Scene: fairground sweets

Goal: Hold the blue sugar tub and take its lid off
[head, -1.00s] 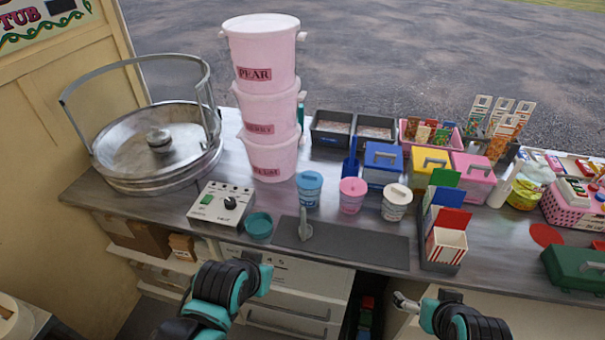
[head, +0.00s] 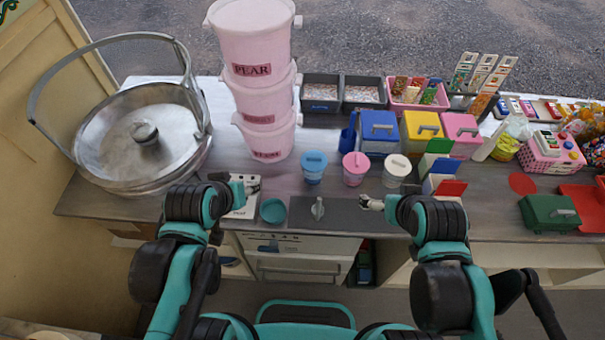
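The blue sugar tub (head: 313,173) stands upright on the counter, left of a pink tub and a white tub. Its blue lid (head: 314,158), with a raised grip on top, is on it. My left gripper (head: 256,184) is to the left of the blue tub, over the white control box, apart from the tub. Its fingers look parted and empty. My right gripper (head: 366,201) is over the dark mat, to the right and in front of the blue tub. It touches no tub, and its fingers are too small to judge.
A pink tub (head: 355,172) and a white tub (head: 396,174) stand close to the right. A teal bowl (head: 273,210) and the dark mat (head: 340,218) lie in front. Stacked pink buckets (head: 262,100) rise behind left. A large metal pan (head: 110,150) is at far left.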

